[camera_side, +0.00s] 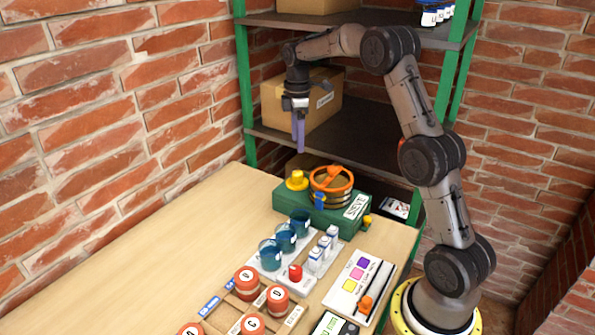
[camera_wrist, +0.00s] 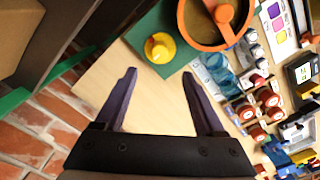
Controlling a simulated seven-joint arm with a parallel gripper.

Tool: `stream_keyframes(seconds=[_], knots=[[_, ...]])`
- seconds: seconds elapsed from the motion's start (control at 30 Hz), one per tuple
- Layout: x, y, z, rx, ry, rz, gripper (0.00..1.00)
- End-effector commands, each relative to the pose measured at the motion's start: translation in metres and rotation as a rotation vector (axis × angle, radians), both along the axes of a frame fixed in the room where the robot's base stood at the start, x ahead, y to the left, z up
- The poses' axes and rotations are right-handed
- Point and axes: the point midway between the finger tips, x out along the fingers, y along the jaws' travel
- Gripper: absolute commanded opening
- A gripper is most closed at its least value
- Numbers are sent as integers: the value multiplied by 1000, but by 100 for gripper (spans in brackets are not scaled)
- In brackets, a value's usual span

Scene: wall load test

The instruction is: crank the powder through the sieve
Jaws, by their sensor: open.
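The sieve machine, a green base (camera_side: 291,203) labelled SIEVE, stands at the far end of the table. A round sieve with an orange rim (camera_side: 331,180) and an orange bar across its top sits on it. A yellow knob (camera_side: 297,180) stands on the base left of the sieve. In the wrist view the knob (camera_wrist: 160,48) lies beyond my fingertips and the sieve rim (camera_wrist: 222,40) is to its upper right. My gripper (camera_side: 300,148) hangs above the knob, pointing down, apart from it. In the wrist view my gripper (camera_wrist: 159,75) is open and empty.
Blue cups (camera_side: 284,238), white bottles (camera_side: 325,248) and red-lidded jars (camera_side: 247,282) stand in front of the machine. A colour card (camera_side: 358,285) lies to their right. Behind are a shelf with a cardboard box (camera_side: 302,98) and brick walls. The table's left side is clear.

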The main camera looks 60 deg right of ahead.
Motion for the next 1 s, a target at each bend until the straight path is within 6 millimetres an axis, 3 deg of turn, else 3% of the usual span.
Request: stream_keyframes(seconds=[0.2, 0.5, 0.7, 1.0], knots=[[-1, 1, -45, 3, 6, 0, 71], [0, 1, -95, 1, 3, 1, 71], [0, 1, -109, 1, 2, 1, 71], [0, 1, -111, 0, 0, 1, 71]])
